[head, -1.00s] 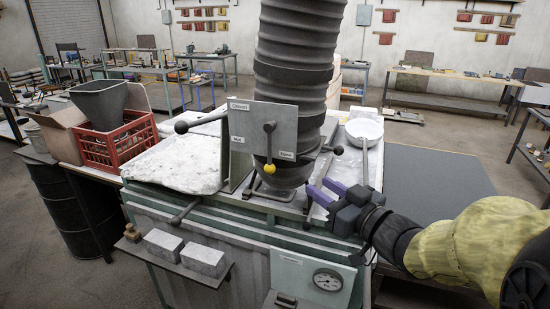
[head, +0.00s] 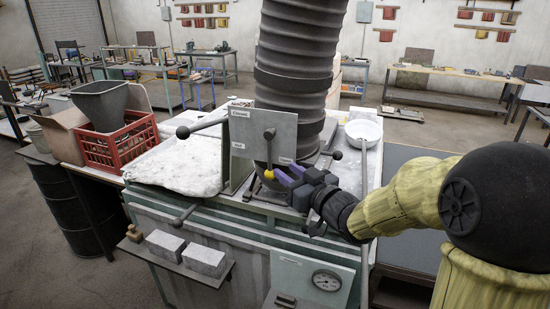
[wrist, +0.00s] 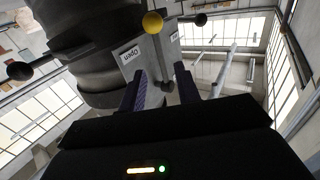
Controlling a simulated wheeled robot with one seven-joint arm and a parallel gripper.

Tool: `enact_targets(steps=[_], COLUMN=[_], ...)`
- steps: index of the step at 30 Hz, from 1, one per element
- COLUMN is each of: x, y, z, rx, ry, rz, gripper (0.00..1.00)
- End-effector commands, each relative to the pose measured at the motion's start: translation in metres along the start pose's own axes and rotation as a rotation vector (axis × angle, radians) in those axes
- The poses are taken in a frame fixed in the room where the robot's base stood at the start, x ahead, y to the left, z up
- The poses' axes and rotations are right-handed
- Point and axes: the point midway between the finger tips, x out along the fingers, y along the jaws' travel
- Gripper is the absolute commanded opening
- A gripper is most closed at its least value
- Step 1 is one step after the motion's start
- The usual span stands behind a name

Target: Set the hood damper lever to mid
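The hood damper lever (head: 269,150) hangs nearly straight down from its pivot on a grey plate (head: 248,135), its yellow knob (head: 268,175) at the bottom. The plate has a "Closed" label at upper left, a small label at lower left, likely "Mid", and one at lower right. The wrist view shows an "Open" label (wrist: 132,53) and the yellow knob (wrist: 152,22). My gripper (head: 281,175) is just right of the knob, its purple fingers pointing left at it. In the wrist view its fingers (wrist: 162,85) are apart with nothing gripped. Contact with the knob is unclear.
A ribbed dark duct (head: 295,65) rises behind the plate. Black-knobbed rods (head: 183,132) stick out beside it. A white bowl (head: 364,131) stands at right. Grey blocks (head: 203,260) lie on a front shelf, above left of a gauge (head: 327,280). A red crate (head: 118,145) is at left.

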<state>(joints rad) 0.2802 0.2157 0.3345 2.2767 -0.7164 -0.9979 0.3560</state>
Motion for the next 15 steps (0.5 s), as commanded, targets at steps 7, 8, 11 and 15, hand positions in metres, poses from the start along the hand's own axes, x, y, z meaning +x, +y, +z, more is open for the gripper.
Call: enact_targets(steps=[7,8,11,15], x=[0.041,0.044,0.055,0.062], y=[0.0,-0.001,0.0,0.0], z=[-0.002,-0.002,-0.002,0.0], rx=[0.004,0.003,0.003,0.001], ry=[-0.001,-0.001,0.0,0.0], rz=[-0.002,-0.002,-0.001,-0.001], gripper=[0.33,0.33,0.33,0.33])
